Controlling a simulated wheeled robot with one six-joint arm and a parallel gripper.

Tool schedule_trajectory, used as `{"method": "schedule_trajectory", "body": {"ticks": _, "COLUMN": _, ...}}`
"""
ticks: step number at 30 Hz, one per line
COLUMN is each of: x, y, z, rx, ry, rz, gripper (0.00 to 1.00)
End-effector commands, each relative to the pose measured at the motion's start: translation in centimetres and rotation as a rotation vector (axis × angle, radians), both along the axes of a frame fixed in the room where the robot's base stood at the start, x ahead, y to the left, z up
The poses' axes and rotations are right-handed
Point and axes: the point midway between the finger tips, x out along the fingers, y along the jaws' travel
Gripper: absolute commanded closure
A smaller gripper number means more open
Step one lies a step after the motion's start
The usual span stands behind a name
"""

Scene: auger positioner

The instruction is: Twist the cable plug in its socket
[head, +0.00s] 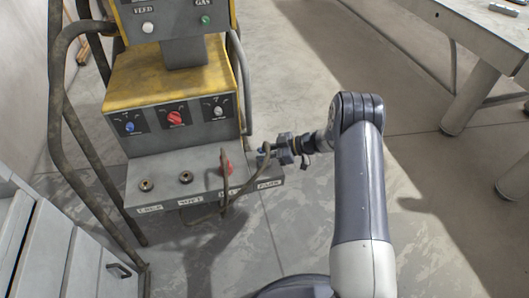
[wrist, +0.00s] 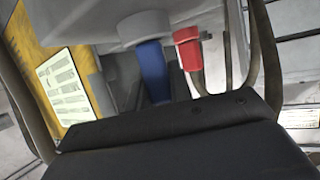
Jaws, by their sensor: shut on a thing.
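A blue cable plug (wrist: 153,72) stands out from a round grey part in the wrist view, and its near end is hidden behind my gripper's dark body. In the head view a little of the blue plug (head: 262,158) shows at the right end of the socket shelf, by the label that reads PARK. My gripper (head: 272,150) reaches it from the right and is shut on it. The fingertips are hidden in the wrist view.
Two bare round sockets (head: 146,185) (head: 186,177) are on the shelf further left. A dark cable (head: 238,196) loops in front of it. The yellow machine (head: 165,80) has bent tube rails (head: 60,110). A grey cabinet (head: 85,265) stands left, a workbench (head: 470,35) right.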

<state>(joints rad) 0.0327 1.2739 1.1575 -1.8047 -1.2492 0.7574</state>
Motion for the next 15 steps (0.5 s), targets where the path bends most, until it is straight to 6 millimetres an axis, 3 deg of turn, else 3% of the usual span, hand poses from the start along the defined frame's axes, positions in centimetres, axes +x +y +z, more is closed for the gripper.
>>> {"method": "schedule_trajectory", "body": {"ticks": 10, "x": 0.01, "y": 0.02, "z": 0.03, "rx": 0.0, "ry": 0.0, "rz": -0.001, "gripper": 0.54}}
{"method": "schedule_trajectory", "body": {"ticks": 15, "x": 0.0, "y": 0.02, "z": 0.02, "rx": 0.0, "ry": -0.001, "rz": -0.002, "gripper": 0.54}}
